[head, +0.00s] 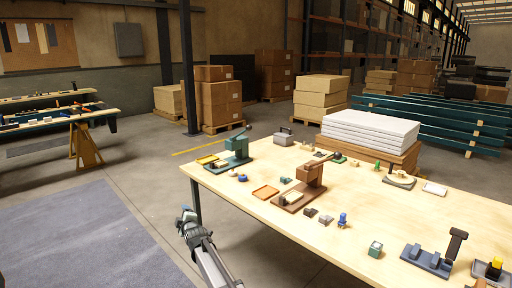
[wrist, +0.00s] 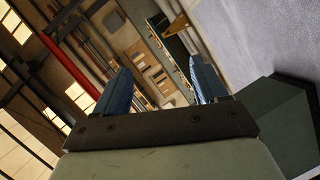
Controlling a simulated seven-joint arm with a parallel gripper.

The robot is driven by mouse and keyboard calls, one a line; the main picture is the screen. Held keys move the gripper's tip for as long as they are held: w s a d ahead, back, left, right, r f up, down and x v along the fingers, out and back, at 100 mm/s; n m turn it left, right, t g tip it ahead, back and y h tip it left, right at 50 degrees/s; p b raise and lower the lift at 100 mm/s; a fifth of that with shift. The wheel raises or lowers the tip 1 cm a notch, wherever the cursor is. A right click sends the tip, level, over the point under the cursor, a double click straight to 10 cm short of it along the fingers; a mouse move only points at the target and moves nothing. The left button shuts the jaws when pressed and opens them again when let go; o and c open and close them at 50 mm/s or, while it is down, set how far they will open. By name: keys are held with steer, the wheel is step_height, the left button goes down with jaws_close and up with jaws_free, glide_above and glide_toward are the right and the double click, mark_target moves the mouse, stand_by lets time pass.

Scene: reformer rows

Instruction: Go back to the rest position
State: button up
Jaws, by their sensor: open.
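My gripper (wrist: 160,88) shows in the wrist view with its two blue fingers apart and nothing between them. The wrist view looks out across the room, tilted, and shows no tabletop objects close to the fingers.
A workbench (head: 50,118) stands far left. Open floor and a grey mat (head: 85,240) lie left of my arm.

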steer(key=s+d+f+m+g, duration=0.1)
steer(key=s+f, duration=0.3)
steer(key=f, duration=0.2)
steer(key=s+d+f+m+g, duration=0.1)
steer(key=s+f, duration=0.3)
steer(key=f, duration=0.3)
steer(key=s+d+f+m+g+h, duration=0.3)
steer(key=s+d+f, duration=0.5)
steer(key=d+f, duration=0.45)
steer(key=s+d+f+m+g+h, duration=0.35)
steer(key=s+d+f, duration=0.55)
steer(key=d+f, duration=0.35)
steer(key=s+d+f+m+g, duration=0.3)
steer(key=s+d+f+g, duration=0.15)
steer(key=s+d, duration=0.55)
steer(key=s+d+m+g, duration=0.2)
steer(key=s+d, duration=0.1)
steer(key=s, duration=0.7)
steer(key=s+d+f+m+g, duration=0.1)
steer(key=s+d+m+g, duration=0.1)
steer(key=s, duration=0.9)
steer(key=s+d+f+m+g, duration=0.1)
steer(key=s+d+m+g, duration=0.2)
steer(key=s, duration=0.7)
steer(key=d+h, duration=0.1)
steer(key=d, duration=0.1)
steer(key=shift+s+d, duration=0.15)
steer(key=shift+d, duration=0.15)
